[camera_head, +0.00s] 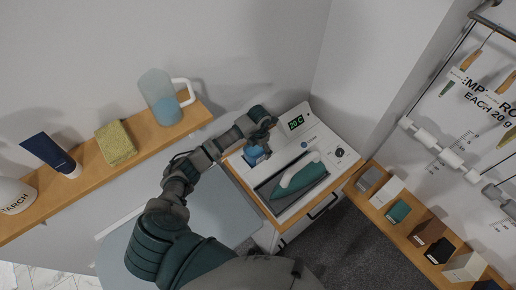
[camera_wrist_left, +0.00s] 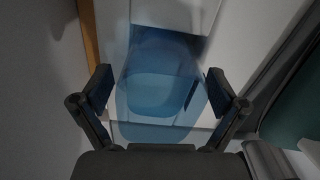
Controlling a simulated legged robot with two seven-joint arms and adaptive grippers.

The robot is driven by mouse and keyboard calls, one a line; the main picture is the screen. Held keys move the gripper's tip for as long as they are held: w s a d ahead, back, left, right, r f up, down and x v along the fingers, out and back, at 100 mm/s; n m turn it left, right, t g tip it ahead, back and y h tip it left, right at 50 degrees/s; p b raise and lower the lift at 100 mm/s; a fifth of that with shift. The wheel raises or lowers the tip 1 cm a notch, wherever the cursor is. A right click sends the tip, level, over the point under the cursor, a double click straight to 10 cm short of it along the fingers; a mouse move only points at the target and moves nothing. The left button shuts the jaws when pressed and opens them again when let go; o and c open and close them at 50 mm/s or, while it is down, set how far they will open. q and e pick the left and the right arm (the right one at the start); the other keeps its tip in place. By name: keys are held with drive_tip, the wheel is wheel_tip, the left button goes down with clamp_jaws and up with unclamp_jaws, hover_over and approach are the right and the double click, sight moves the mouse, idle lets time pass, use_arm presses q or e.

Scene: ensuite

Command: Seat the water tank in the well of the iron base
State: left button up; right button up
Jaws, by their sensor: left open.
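The water tank (camera_head: 255,155) is a translucent blue container at the left side of the white iron base (camera_head: 311,132). In the left wrist view the tank (camera_wrist_left: 162,85) lies between my two fingers, with a dark rectangular opening partly visible under or around it. I cannot tell how deep it sits in the well. My left gripper (camera_head: 257,138) is over the tank, and in the wrist view the gripper (camera_wrist_left: 160,105) is open, a finger on each side. Whether the fingers touch the tank is unclear. My right gripper is out of view.
A green iron (camera_head: 300,178) rests on the base, right of the tank. A low shelf with several small boxes (camera_head: 398,211) stands at right.

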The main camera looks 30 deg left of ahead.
use_arm(q)
drive_tip(key=shift+d+r, duration=0.1)
drive_tip(key=shift+r, duration=0.15)
wheel_tip(320, 180, up, 12)
drive_tip(key=b, duration=0.2)
drive_tip(key=shift+f, duration=0.2)
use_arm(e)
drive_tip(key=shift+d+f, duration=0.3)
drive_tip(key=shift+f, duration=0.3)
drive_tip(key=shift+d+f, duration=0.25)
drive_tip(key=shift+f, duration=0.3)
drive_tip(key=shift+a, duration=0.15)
